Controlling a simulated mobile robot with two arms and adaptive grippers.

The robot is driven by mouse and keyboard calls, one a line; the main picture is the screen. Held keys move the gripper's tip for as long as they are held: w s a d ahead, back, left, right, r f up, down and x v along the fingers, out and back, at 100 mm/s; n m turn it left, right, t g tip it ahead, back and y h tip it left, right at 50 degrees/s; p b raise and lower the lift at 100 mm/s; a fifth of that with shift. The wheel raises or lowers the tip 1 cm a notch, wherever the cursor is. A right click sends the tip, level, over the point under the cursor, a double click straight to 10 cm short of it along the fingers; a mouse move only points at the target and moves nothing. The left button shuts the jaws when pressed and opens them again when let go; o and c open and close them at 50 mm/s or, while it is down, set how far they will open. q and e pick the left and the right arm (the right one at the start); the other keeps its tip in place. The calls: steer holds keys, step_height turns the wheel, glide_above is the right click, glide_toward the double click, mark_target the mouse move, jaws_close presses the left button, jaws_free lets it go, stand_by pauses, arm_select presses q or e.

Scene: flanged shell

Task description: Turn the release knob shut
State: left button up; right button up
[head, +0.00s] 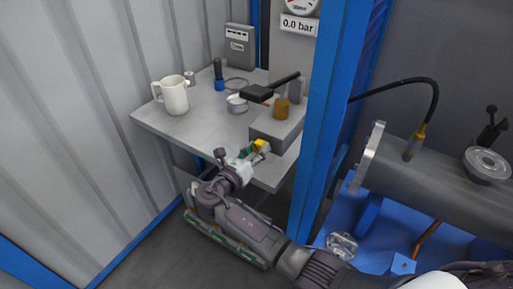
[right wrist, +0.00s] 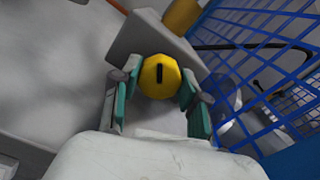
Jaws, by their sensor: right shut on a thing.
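The release knob is a yellow faceted knob (head: 260,144) on the front of a grey block on the table. In the right wrist view the knob (right wrist: 160,76) shows a black line that stands about upright in the picture. My right gripper (head: 254,150) is at the knob, with one green-padded finger on each side of it. It is shut on the knob. The fingers also show in the right wrist view (right wrist: 160,88). My left gripper is not in view.
The grey block (head: 268,128) belongs to a pump with a black lever (head: 270,90) and an amber part. A gauge box reads 0.0 bar (head: 298,24). A white mug (head: 173,95), a blue-based tool (head: 219,80) and a small tin (head: 237,104) stand on the table (head: 200,122). A blue post (head: 330,120) rises at right.

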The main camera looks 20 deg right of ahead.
steer(key=m, duration=0.3)
steer(key=shift+m, duration=0.3)
steer(key=shift+d+m+b, duration=0.1)
steer(key=shift+m+b, duration=0.25)
steer(key=shift+m, duration=1.45)
steer(key=o, duration=0.9)
steer(key=v, duration=0.7)
steer(key=shift+s, duration=0.15)
steer(key=shift+a+f, duration=0.1)
steer(key=shift+a, duration=0.15)
